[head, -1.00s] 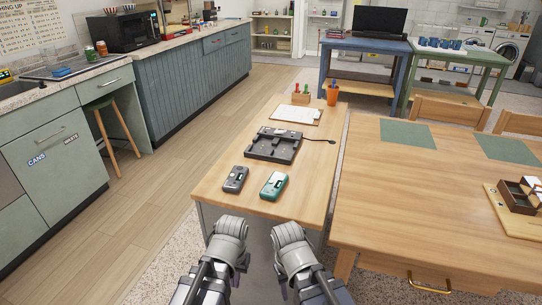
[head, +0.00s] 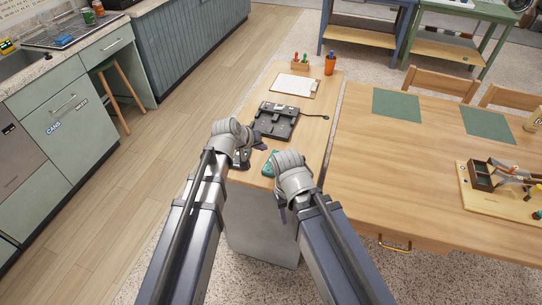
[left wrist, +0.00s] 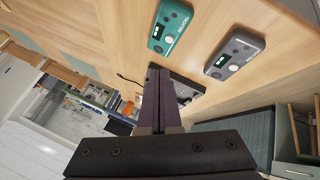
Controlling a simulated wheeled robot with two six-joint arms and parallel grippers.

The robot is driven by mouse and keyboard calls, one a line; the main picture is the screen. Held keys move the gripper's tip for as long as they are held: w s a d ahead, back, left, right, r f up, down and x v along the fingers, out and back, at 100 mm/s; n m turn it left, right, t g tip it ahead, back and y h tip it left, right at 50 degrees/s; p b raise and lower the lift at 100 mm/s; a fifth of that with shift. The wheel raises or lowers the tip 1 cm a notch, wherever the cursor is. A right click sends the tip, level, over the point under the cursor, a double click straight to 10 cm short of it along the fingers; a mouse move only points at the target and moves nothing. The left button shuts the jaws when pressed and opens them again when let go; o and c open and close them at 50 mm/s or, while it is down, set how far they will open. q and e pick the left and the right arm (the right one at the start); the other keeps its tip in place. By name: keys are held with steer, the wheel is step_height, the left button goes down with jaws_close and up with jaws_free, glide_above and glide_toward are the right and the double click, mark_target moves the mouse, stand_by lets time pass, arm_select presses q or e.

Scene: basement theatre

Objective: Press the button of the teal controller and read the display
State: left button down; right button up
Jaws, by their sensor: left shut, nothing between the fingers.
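The teal controller (head: 267,163) lies on the narrow wooden table, largely hidden behind my right gripper in the head view. The left wrist view shows it whole (left wrist: 171,28), with a dark display with small lit marks too small to read and a pale round button. A dark grey controller (left wrist: 235,56) of like shape lies beside it; my left arm mostly covers it in the head view (head: 240,162). My left gripper (head: 262,144) is shut and empty, above the table near the controllers. My right gripper (head: 282,212) hangs near the table's front edge; its fingers are unclear.
A black tray-like device (head: 276,122) with a cable lies behind the controllers. Beyond it are a clipboard (head: 294,84), a pen holder (head: 300,64) and an orange cup (head: 330,63). A larger table (head: 400,190) stands to the right.

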mark_target(270, 163)
arm_select(q)
steer(key=shift+n+t+h, duration=0.3)
steer(key=shift+t+h, duration=0.1)
steer(key=shift+t, duration=0.1)
steer(key=w+d+r, duration=0.2)
steer(key=w, duration=0.1)
steer(key=shift+d, duration=0.35)
steer(key=shift+f, duration=0.15)
step_height(270, 163, down, 9)
steer(key=b, duration=0.9)
stand_by(1.1)
steer(key=shift+f+b, duration=0.25)
steer(key=shift+b, duration=0.1)
steer(key=shift+f+b, duration=0.3)
steer(key=shift+f, duration=0.05)
stand_by(0.4)
steer(key=shift+r, duration=0.1)
steer(key=shift+r+p, duration=0.7)
steer(key=shift+p, duration=0.05)
